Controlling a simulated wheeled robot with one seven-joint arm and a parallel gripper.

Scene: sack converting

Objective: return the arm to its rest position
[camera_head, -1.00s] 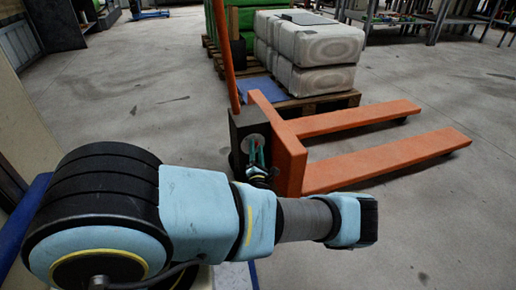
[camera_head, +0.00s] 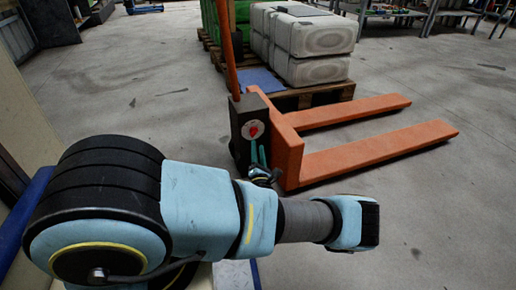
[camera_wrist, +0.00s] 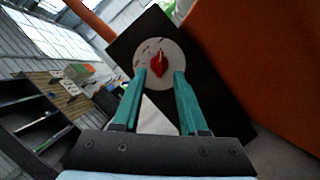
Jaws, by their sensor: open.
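My arm reaches across the lower part of the head view, with the forearm bent to the right. My gripper (camera_wrist: 160,75) shows in the wrist view with its two teal fingers apart and nothing between them. It also shows in the head view (camera_head: 258,152), small and partly hidden behind my arm. The fingers point toward a red knob (camera_wrist: 158,64) on a pale round plate, set on the dark box of an orange pallet jack (camera_head: 290,148). The knob also shows in the head view (camera_head: 254,130). I cannot tell whether the fingertips touch the plate.
The pallet jack's forks (camera_head: 385,148) extend right across the floor. Behind it, wrapped white sacks (camera_head: 318,70) stand on a wooden pallet (camera_head: 318,95). A blue-edged pale panel (camera_head: 22,205) stands close on the left. Open concrete floor lies left of the jack and at right.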

